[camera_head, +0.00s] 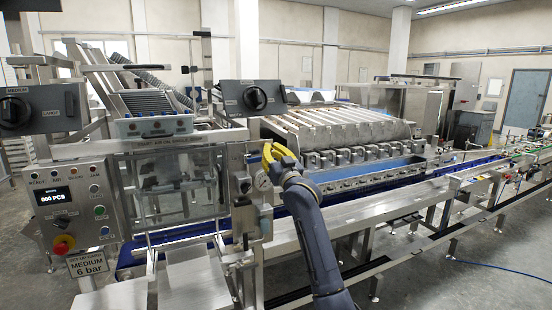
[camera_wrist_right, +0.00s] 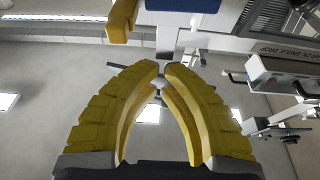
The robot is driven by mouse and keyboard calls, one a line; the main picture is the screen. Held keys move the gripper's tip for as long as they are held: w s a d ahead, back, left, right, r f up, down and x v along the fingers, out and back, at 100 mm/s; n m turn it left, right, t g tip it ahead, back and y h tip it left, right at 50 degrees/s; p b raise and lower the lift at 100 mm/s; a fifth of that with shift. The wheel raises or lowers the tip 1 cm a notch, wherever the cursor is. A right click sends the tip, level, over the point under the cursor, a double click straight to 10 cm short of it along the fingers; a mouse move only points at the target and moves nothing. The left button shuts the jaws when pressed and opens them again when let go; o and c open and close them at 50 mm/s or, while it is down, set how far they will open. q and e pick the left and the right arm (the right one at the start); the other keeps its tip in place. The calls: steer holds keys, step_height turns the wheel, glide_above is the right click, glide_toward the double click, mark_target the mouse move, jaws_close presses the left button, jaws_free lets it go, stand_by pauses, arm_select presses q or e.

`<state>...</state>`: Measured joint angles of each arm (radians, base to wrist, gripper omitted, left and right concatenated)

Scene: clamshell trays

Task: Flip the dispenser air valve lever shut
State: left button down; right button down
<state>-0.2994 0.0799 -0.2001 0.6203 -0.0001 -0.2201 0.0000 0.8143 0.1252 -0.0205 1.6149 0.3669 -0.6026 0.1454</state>
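My right gripper (camera_head: 270,148) has yellow ribbed fingers and is raised in front of the dispenser's right post, beside a round pressure gauge (camera_head: 262,182). In the right wrist view the fingertips of my right gripper (camera_wrist_right: 162,68) come together almost touching, with nothing clearly held between them. A yellow-orange part (camera_wrist_right: 122,20) shows beyond and left of the fingertips there; it may be the valve lever, but I cannot tell. In the head view I cannot make out the lever; the gripper and arm cover part of that area. My left gripper is not in view.
A control panel (camera_head: 75,205) with a display, buttons and a red knob stands at the left. Black selector knobs (camera_head: 254,98) sit on grey boxes. A clear guard (camera_head: 180,185) fronts the dispenser. A blue conveyor (camera_head: 350,196) runs right. Open floor lies at front right.

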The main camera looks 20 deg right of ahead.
steer(key=shift+v, duration=1.75)
step_height(320, 180, up, 4)
steer(key=n, duration=0.1)
glide_above(257, 159)
steer(key=s+d, duration=0.1)
steer(key=d, duration=0.1)
steer(key=shift+y, duration=0.3)
steer(key=shift+w+d+f, duration=0.1)
steer(key=shift+d+f, duration=0.05)
steer(key=shift+f, duration=0.95)
steer(key=shift+w+d+f, duration=0.1)
steer(key=shift+f, duration=0.95)
steer(key=shift+d+f+m, duration=0.1)
steer(key=shift+f+m, duration=0.4)
steer(key=shift+f, duration=0.3)
